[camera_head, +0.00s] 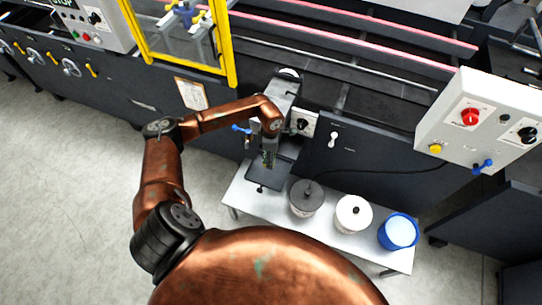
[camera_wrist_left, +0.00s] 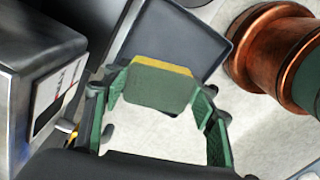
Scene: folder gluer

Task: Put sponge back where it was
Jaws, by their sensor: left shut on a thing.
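The sponge (camera_wrist_left: 157,86), green with a yellow edge, is between the fingertips of my left gripper (camera_wrist_left: 152,92) in the left wrist view. The gripper is shut on it. In the head view my left gripper (camera_head: 268,158) points down over a dark, shallow tray (camera_head: 264,183) at the left end of a light bench. The dark tray also shows beyond the sponge in the left wrist view (camera_wrist_left: 180,35). The sponge is small and mostly hidden by the fingers in the head view. I cannot tell its exact height above the tray. My right gripper is not in view.
On the bench (camera_head: 240,195) stand a grey lidded pot (camera_head: 306,198), a white lidded pot (camera_head: 353,214) and a blue container (camera_head: 398,231), right of the tray. The dark machine (camera_head: 365,150) rises behind the bench. A control box (camera_head: 480,122) juts out at right.

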